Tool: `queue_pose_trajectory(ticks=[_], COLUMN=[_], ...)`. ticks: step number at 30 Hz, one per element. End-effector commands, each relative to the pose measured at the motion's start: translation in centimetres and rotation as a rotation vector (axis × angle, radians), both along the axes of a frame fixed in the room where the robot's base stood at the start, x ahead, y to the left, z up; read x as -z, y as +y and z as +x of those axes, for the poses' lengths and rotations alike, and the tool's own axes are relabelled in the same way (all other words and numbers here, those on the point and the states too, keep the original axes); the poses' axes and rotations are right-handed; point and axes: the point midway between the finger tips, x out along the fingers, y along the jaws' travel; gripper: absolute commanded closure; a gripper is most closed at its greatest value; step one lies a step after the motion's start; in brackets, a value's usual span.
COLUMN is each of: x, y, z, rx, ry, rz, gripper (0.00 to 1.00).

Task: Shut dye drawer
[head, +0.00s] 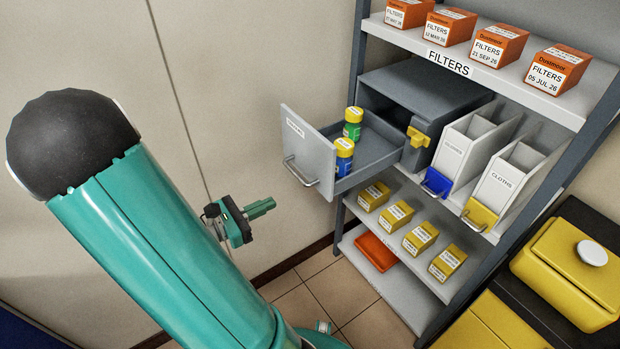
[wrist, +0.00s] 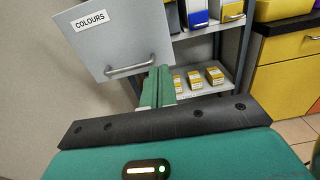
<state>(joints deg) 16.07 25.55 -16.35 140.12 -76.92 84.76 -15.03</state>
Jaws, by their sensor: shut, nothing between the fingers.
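The dye drawer (head: 309,160) is pulled out of its grey cabinet (head: 418,90) on the shelf rack. Its grey front has a label and a metal bar handle (head: 300,172). Two bottles with yellow caps, one green (head: 353,124) and one blue (head: 344,158), stand inside it. In the wrist view the drawer front (wrist: 115,38) reads "COLOURS", with its handle (wrist: 130,70) just beyond my fingers. My gripper (head: 262,208) is shut and empty, apart from the drawer, to the lower left of its front. Its green fingers (wrist: 158,88) also show in the wrist view.
White bins (head: 462,148) stand right of the cabinet. Orange filter boxes (head: 498,46) line the shelf above, and yellow boxes (head: 420,237) the shelf below. A yellow container (head: 570,270) is at right. The wall is behind my gripper, with open floor below.

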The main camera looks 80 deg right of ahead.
Motion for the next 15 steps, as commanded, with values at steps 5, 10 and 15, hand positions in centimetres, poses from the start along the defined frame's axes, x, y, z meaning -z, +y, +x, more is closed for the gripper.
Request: queue_pose_trajectory(ticks=[5,10,15], x=[0.1,0.1,0.1], y=[-1.0,-2.8,-5.3], z=[-0.5,-2.1,-4.2], rx=[-0.012,-0.009,-0.007], ry=[0.043,0.039,0.038], rz=[-0.008,-0.007,-0.006], gripper=[1.00,1.00,1.00])
